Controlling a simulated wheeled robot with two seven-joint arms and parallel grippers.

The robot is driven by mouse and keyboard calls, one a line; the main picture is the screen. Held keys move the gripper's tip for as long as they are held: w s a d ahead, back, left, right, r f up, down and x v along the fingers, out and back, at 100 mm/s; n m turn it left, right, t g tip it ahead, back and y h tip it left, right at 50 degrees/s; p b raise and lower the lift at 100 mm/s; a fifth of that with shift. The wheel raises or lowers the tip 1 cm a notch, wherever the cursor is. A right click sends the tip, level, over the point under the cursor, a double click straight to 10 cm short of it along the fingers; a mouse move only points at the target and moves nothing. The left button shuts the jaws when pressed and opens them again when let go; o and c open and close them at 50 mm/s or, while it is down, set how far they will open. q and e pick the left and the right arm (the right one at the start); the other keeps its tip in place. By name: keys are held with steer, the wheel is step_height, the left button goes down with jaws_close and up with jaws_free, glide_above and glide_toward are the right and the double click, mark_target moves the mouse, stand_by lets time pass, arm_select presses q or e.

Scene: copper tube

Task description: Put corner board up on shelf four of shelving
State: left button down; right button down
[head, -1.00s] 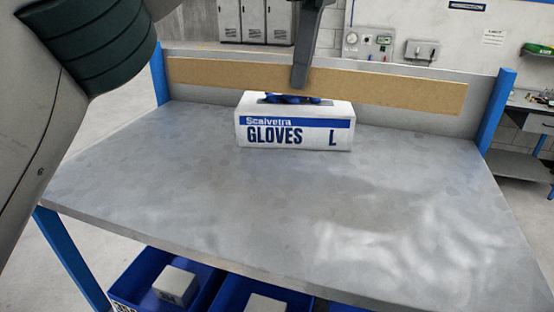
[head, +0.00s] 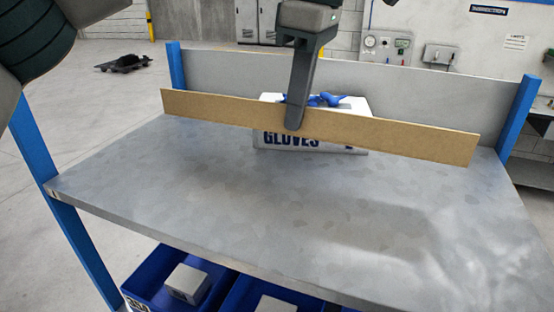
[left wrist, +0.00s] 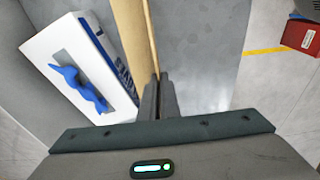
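The corner board (head: 400,142) is a long tan strip running across most of the shelving's width in the head view, its right end lower than its left. My left gripper (head: 295,120) reaches down from above and is shut on it near the middle. In the left wrist view the board (left wrist: 135,40) runs away from the closed fingers (left wrist: 158,95). The grey top shelf (head: 250,215) of the shelving lies below the board. I cannot tell whether the board touches it. My right gripper is not in view.
A white gloves box (head: 350,106) with blue gloves stands on the shelf right behind the board, partly covered by it. Blue posts (head: 515,115) and a grey back panel (head: 440,90) bound the shelf. Blue bins (head: 140,290) sit below. The shelf's front is clear.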

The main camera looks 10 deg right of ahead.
arm_select(q)
steer(key=s+a+f, duration=0.1)
steer(key=s+a+f+b, duration=0.1)
steer(key=s+a, duration=0.1)
steer(key=shift+a+f+b, duration=0.25)
steer(key=shift+f+b, duration=0.05)
steer(key=shift+f, duration=0.1)
steer(key=shift+s+a, duration=0.15)
steer(key=shift+a, duration=0.05)
steer(key=shift+d, duration=0.1)
steer(key=shift+f, duration=0.2)
steer(key=shift+f+b, duration=1.8)
steer(key=shift+f, duration=0.05)
